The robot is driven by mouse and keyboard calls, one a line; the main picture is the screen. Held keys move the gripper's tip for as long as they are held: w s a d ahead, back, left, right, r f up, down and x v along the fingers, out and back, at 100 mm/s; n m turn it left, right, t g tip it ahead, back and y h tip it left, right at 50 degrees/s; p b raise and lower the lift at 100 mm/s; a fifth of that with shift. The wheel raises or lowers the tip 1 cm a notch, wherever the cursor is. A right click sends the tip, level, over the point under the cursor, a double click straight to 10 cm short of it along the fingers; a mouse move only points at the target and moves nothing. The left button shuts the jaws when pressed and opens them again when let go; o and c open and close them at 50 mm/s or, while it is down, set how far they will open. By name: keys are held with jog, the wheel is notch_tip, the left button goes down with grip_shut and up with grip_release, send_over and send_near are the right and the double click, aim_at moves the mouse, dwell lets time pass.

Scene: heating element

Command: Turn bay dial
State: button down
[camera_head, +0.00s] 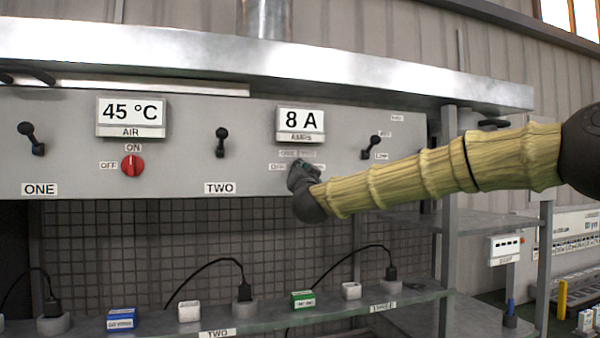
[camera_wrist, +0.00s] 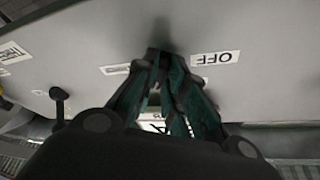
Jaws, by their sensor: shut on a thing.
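My gripper (camera_head: 301,175) is at the grey panel (camera_head: 70,125), just below the 8 A AMPS display (camera_head: 300,122). In the wrist view its green-black fingers (camera_wrist: 163,70) are closed together on a small dark knob, the bay dial (camera_wrist: 157,53), against the panel. In the head view the dial is hidden behind my gripper. The OFF label (camera_wrist: 215,58) lies beside the fingers in the wrist view. Other labels around the dial are partly covered, and I cannot tell where the dial points.
A red ON/OFF knob (camera_head: 132,166) sits under the 45 °C AIR display (camera_head: 131,114). Black levers stand left (camera_head: 31,138), centre (camera_head: 221,142) and right (camera_head: 371,147) on the panel. A shelf (camera_head: 260,325) below holds plugs and small boxes. A metal post (camera_head: 447,220) stands at right.

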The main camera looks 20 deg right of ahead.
jog(key=c, duration=1.5)
grip_release()
jog(key=shift+d+r, duration=0.1)
jog(key=shift+r, duration=0.2)
jog(key=shift+f, duration=0.15)
jog(key=v, duration=1.2)
jog(key=shift+d+f, duration=0.1)
jog(key=shift+f, duration=0.05)
jog(key=shift+w, duration=0.1)
